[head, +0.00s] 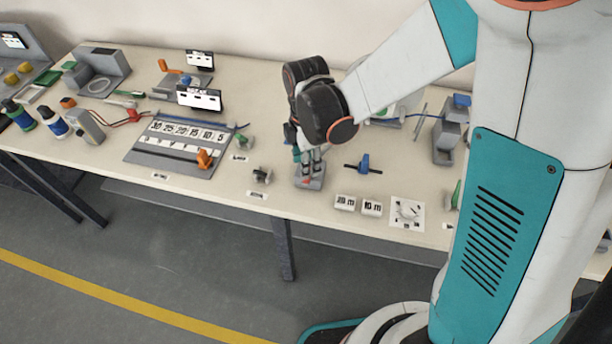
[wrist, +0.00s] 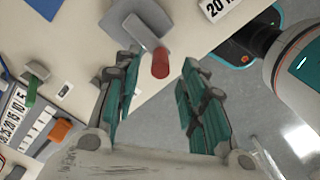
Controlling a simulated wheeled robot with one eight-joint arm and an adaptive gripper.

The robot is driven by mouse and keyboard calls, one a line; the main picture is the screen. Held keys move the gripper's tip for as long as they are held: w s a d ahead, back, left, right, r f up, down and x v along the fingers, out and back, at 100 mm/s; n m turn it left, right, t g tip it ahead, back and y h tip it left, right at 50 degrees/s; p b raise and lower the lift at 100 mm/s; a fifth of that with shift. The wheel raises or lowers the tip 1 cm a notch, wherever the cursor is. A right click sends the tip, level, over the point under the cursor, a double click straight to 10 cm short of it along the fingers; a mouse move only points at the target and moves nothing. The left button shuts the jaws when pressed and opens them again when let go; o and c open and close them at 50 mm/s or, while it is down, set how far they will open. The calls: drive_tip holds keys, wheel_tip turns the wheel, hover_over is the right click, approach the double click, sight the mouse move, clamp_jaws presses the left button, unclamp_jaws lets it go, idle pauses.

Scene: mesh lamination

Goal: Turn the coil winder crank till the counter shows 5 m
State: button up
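The crank shows in the wrist view as a grey arm (wrist: 146,32) on a grey body (wrist: 118,14), with a red handle (wrist: 160,64) at its end. My gripper (wrist: 158,66) is open, its two teal-and-grey fingers on either side of the red handle, with gaps to both. In the head view my gripper (head: 309,159) points down over a small grey base (head: 310,184) near the table's front edge. My arm and gripper hide most of the winder there. I cannot make out a counter reading on it.
A board with number labels (head: 180,140) and an orange-handled part (head: 204,159) lies left. A small display (head: 199,98) stands behind it; its text is unreadable. A blue-topped fitting (head: 363,165) and white number blocks (head: 345,202) sit close on the right.

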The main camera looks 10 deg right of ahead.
drive_tip(key=shift+f+b, duration=0.95)
drive_tip(key=shift+f, duration=1)
clamp_jaws()
